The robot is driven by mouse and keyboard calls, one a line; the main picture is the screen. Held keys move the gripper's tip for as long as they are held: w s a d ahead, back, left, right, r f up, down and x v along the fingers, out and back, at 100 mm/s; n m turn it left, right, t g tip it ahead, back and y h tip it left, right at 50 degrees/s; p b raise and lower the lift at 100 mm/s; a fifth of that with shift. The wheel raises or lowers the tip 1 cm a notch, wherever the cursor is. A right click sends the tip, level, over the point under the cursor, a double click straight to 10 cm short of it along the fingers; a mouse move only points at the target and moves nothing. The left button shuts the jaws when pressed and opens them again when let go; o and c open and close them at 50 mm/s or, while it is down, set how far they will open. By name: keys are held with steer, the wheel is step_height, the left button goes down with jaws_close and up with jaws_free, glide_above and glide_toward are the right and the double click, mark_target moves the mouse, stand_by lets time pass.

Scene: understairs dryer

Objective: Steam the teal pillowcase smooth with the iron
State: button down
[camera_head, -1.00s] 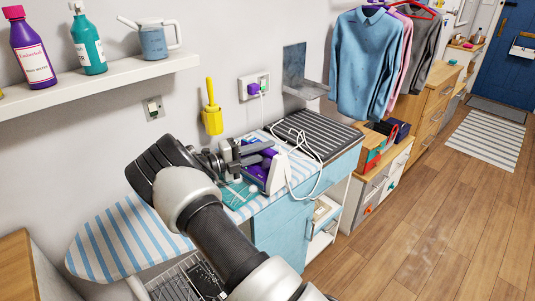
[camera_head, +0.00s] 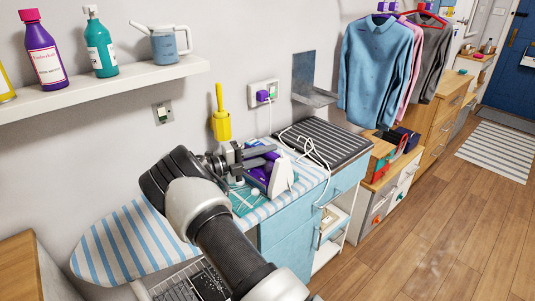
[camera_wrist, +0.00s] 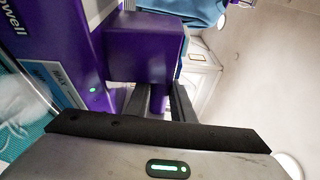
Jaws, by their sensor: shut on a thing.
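The purple and white iron (camera_head: 281,175) is over the striped ironing board (camera_head: 120,240), with its pale soleplate side facing right. My gripper (camera_head: 268,155) is shut on the iron from the left and above. In the wrist view my dark fingers (camera_wrist: 158,102) reach to its purple handle block (camera_wrist: 143,48), and a green light shows on its body. The teal pillowcase (camera_head: 243,203) lies on the board, beside and partly under the iron, with pale marks on it. My arm and the iron hide part of it. I cannot tell whether the iron touches the cloth.
A white cord (camera_head: 317,152) runs from the iron across a ribbed dark top (camera_head: 322,138) toward the wall socket (camera_head: 264,94). A yellow holder (camera_head: 221,125) hangs on the wall behind my gripper. A shelf (camera_head: 120,87) with bottles is above left. Floor at right is open.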

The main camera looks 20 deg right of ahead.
mark_target(282, 158)
steer(key=s+p, duration=0.1)
steer(key=s+d+p, duration=0.1)
steer(key=s+p, duration=0.1)
steer(key=shift+s+d+r, duration=0.2)
steer(key=shift+d+r, duration=0.05)
steer(key=shift+r, duration=0.05)
steer(key=shift+s+d+f+p, duration=0.2)
steer(key=shift+s+p, duration=0.15)
steer(key=shift+s, duration=0.15)
steer(key=shift+r, duration=0.1)
steer(key=shift+s+d+r+p, duration=0.1)
steer(key=shift+s+d+p, duration=0.2)
steer(key=shift+s+p, duration=0.3)
steer(key=shift+s+d+f+p, duration=0.25)
steer(key=shift+s+p, duration=0.1)
steer(key=shift+s, duration=0.3)
steer(key=shift+a, duration=0.15)
steer(key=shift+s+a+p, duration=0.25)
steer(key=shift+s+a, duration=0.05)
steer(key=shift+a, duration=0.4)
steer(key=shift+s+a+p, duration=0.2)
steer(key=shift+s+a, duration=0.15)
steer(key=shift+a, duration=0.4)
steer(key=shift+s+a+p, duration=0.25)
steer(key=shift+s+a, duration=0.05)
steer(key=shift+a, duration=0.4)
steer(key=shift+s+a, duration=0.1)
steer(key=shift+a, duration=0.05)
